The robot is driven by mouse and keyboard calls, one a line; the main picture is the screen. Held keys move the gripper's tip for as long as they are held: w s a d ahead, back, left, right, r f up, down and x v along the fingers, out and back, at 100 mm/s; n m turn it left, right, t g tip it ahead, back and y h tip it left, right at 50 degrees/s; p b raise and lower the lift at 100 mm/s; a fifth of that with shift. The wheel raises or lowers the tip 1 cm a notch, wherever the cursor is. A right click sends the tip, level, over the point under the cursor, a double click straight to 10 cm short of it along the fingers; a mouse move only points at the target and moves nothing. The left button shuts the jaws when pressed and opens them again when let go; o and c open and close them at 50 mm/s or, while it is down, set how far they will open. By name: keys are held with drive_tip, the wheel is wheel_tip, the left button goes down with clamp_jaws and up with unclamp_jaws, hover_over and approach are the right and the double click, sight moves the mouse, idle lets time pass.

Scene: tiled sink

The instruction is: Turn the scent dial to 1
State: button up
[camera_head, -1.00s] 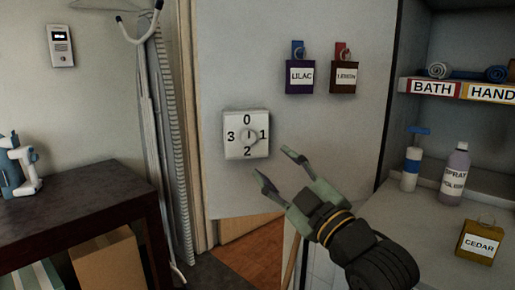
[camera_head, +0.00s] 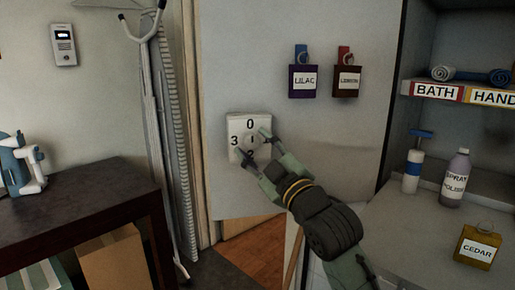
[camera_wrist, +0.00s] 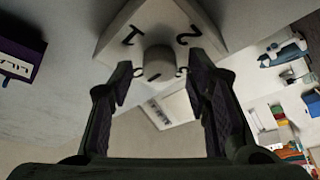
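The scent dial is a white square plate (camera_head: 234,128) on the grey panel, with 0 at top, 3 at left and 2 partly covered below; the 1 is hidden behind a finger in the head view. Its round knob (camera_head: 252,141) has a small dark mark that looks roughly upright, along the 0–2 line. In the wrist view the knob (camera_wrist: 158,63) stands between the fingertips, with gaps on both sides. My gripper (camera_head: 253,143) is open in front of the plate, one finger upper right and one lower left; it also shows in the wrist view (camera_wrist: 158,78). Contact cannot be told.
Purple LILAC (camera_head: 303,82) and brown (camera_head: 346,82) tags hang above right of the dial. A dark table (camera_head: 85,200) stands left.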

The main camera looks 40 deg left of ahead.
clamp_jaws()
idle(0.3)
